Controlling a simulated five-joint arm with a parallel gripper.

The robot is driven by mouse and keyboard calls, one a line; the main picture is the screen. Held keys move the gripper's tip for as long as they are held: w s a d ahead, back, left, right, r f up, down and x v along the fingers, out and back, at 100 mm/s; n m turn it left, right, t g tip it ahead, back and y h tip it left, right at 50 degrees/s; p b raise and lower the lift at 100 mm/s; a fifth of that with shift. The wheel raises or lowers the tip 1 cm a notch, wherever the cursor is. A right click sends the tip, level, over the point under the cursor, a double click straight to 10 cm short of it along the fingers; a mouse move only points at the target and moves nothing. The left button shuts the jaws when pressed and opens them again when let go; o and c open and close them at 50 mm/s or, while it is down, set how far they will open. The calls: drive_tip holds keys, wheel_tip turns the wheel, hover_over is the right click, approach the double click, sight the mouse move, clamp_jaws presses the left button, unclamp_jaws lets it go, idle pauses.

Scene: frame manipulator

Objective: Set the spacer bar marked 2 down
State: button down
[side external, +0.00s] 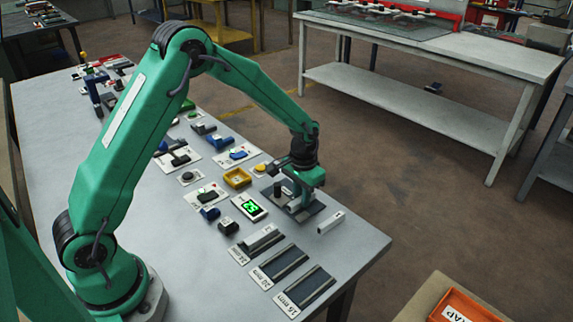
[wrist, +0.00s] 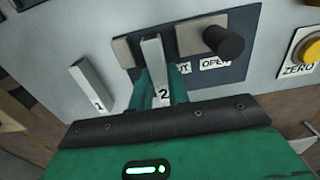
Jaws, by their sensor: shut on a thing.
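The spacer bar marked 2 (wrist: 153,62) is a light grey square bar. My gripper (side external: 298,197) is shut on it; in the wrist view the green fingers (wrist: 160,92) hold it on both sides near its numbered end. The bar's far end lies over a dark plate (wrist: 200,72) with pale metal blocks (wrist: 125,48) beside it, a black knob and SHUT and OPEN labels. I cannot tell whether the bar touches the plate or the blocks. In the side view my gripper covers much of the bar.
A spacer bar marked 1 (wrist: 90,82) lies on the table, right of my gripper in the side view (side external: 330,222). Labelled slots (side external: 305,287) are at the table's front; the 24 mm one (side external: 250,250) seems to hold a bar. A yellow ZERO button (wrist: 313,50) and green-digit display (side external: 250,206) are near.

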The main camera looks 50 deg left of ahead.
drive_tip(key=shift+f, duration=0.2)
drive_tip(key=c, duration=1.3)
unclamp_jaws()
drive_tip(key=shift+c, duration=0.2)
drive_tip(key=shift+r, duration=0.15)
wheel_tip(320, 180, up, 12)
drive_tip(key=shift+r, duration=0.2)
